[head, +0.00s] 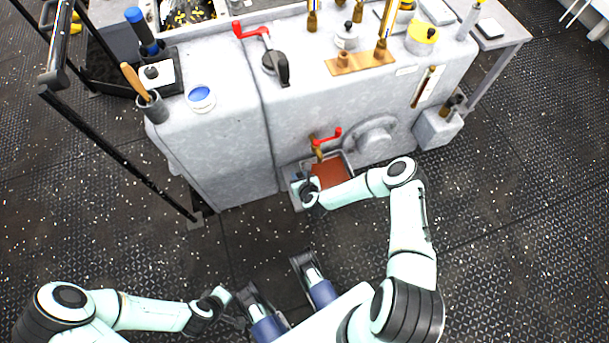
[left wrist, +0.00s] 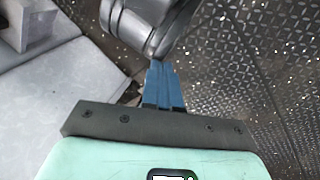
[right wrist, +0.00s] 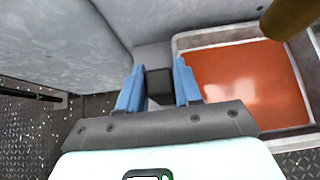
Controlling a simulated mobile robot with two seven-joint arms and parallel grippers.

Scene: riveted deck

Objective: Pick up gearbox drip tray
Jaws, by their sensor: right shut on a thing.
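The gearbox drip tray (head: 331,172) is a light grey, shallow tray with a rust-orange inside, low against the front of the grey machine. It also shows at the right of the right wrist view (right wrist: 240,85). My right gripper (head: 303,182) is at the tray's left end. In the right wrist view its blue fingers (right wrist: 159,87) are closed on a small dark block, which appears to be the tray's handle. My left gripper (head: 235,321) is low at the bottom of the head view, away from the tray. Its fingers (left wrist: 165,87) are together and empty.
A red-handled brass valve (head: 323,141) sticks out just above the tray. The grey machine housing (head: 225,150) stands behind and left. A black railing (head: 120,155) runs at the left. The dark floor (head: 500,230) at the right is clear.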

